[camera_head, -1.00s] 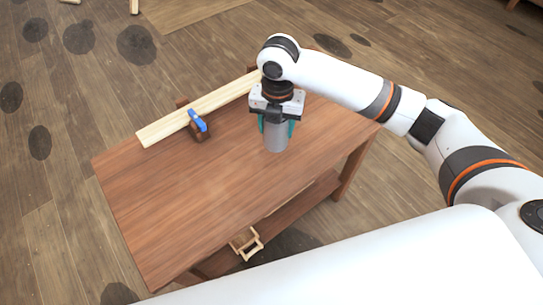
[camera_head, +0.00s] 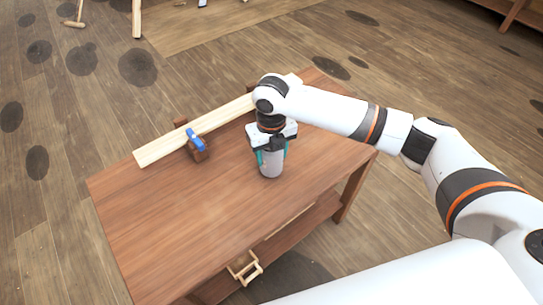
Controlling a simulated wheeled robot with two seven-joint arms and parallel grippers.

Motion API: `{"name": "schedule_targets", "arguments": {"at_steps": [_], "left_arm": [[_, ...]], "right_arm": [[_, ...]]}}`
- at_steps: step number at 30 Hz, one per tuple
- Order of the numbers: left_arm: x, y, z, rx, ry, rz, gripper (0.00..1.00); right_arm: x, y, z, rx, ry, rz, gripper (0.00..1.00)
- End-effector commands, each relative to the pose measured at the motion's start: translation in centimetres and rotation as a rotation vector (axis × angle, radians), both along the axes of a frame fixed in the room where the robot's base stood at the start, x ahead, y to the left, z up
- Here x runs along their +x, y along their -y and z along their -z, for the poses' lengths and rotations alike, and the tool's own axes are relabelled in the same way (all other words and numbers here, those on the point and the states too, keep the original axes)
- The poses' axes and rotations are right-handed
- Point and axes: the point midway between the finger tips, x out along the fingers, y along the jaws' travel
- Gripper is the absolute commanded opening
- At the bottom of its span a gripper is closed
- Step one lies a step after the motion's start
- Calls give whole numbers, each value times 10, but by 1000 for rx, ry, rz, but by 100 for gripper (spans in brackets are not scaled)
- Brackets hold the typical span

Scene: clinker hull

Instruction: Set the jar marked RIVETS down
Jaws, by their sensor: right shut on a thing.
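A grey cylindrical jar (camera_head: 271,165) is upright at the wooden table (camera_head: 190,225), right of the table's middle. No marking on it can be read from here. My right gripper (camera_head: 271,155) points down and is shut on the jar, with its teal fingers on either side. The jar's top is hidden by the gripper. Its base looks at or very near the tabletop; I cannot tell whether it touches. My left gripper is not in view.
A long pale plank (camera_head: 195,130) lies along the table's far side, with a small brown block tool with a blue part (camera_head: 196,143) against it. A wooden frame-like object (camera_head: 245,268) sits on the lower shelf. The table's left and front top is bare.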

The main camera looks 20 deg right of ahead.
Motion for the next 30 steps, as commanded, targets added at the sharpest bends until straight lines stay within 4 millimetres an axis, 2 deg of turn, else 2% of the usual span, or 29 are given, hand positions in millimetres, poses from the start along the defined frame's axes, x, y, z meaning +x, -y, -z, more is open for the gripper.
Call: {"name": "schedule_targets", "arguments": {"at_steps": [4,15,16,20,30], "left_arm": [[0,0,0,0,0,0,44],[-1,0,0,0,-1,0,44],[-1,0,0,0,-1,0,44],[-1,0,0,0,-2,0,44],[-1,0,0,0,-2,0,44]], "right_arm": [[0,0,16,1,1,0,29],[0,0,20,0,1,0,29],[0,0,21,0,1,0,56],[0,0,20,0,1,0,76],[0,0,17,1,2,0,76]]}}
